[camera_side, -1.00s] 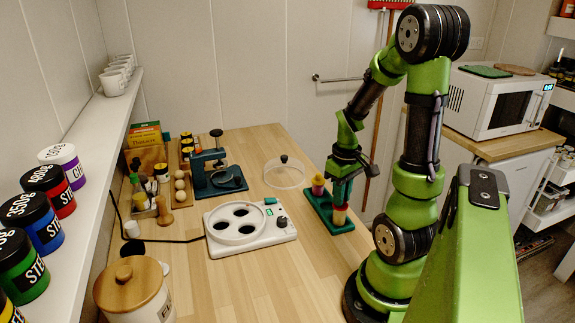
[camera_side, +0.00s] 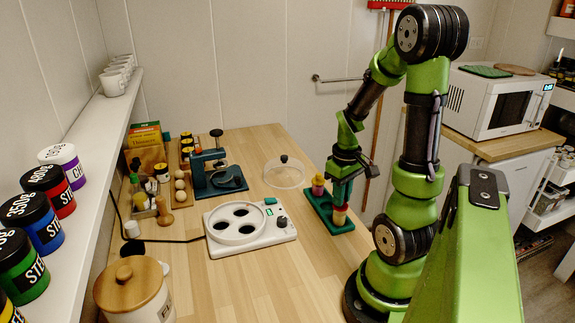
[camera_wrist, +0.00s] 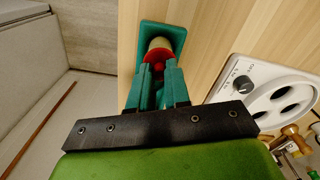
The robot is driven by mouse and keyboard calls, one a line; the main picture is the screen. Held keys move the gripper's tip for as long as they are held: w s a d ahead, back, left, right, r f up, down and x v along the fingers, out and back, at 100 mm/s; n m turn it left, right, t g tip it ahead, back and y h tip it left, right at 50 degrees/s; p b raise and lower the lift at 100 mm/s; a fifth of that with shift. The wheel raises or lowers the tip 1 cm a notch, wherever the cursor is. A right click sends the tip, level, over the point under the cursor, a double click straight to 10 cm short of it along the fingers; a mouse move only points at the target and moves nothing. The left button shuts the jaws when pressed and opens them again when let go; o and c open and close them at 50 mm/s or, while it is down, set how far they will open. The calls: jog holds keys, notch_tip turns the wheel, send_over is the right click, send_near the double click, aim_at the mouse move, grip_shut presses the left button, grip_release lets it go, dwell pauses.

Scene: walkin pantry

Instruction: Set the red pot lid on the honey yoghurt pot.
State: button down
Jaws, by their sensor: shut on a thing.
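My gripper (camera_side: 341,198) points down over the near end of a green rack (camera_side: 316,207). In the wrist view, my gripper (camera_wrist: 158,72) is shut on the small red pot lid (camera_wrist: 158,66). A cream-coloured pot (camera_wrist: 158,46) stands in the rack just beyond the lid. It also shows in the side view (camera_side: 340,216), under my fingertips. A second pot (camera_side: 318,188), yellowish with a pink-purple top, stands at the rack's far end. I cannot read any pot's flavour, and cannot tell whether the lid touches the cream pot.
A white appliance with round wells (camera_side: 278,242) stands left of the rack. A clear dome with a black knob (camera_side: 284,175) lies behind it. A dark green press (camera_side: 219,178), eggs (camera_side: 180,188) and jars are farther left. The front wood counter is mostly clear.

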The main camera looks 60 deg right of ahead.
jog(key=shift+f, duration=0.35)
jog(key=c, duration=0.5)
grip_release()
jog(key=shift+r, duration=0.1)
jog(key=shift+r, duration=3.4)
jog(key=shift+w+m, duration=0.1)
jog(key=shift+m, duration=0.4)
jog(key=w+a+r+t, duration=0.2)
jog(key=a+r, duration=0.1)
jog(key=a, duration=0.5)
jog(key=w+a+r+n+t+y, duration=0.1)
jog(key=a+r, duration=0.3)
jog(key=a, duration=0.4)
jog(key=w+a+r+t+y, duration=0.1)
jog(key=w+a+r+t, duration=0.2)
jog(key=a, duration=0.5)
jog(key=shift+w+a+r+n+t, duration=0.2)
jog(key=shift+w+n+t, duration=0.15)
jog(key=shift+t, duration=0.25)
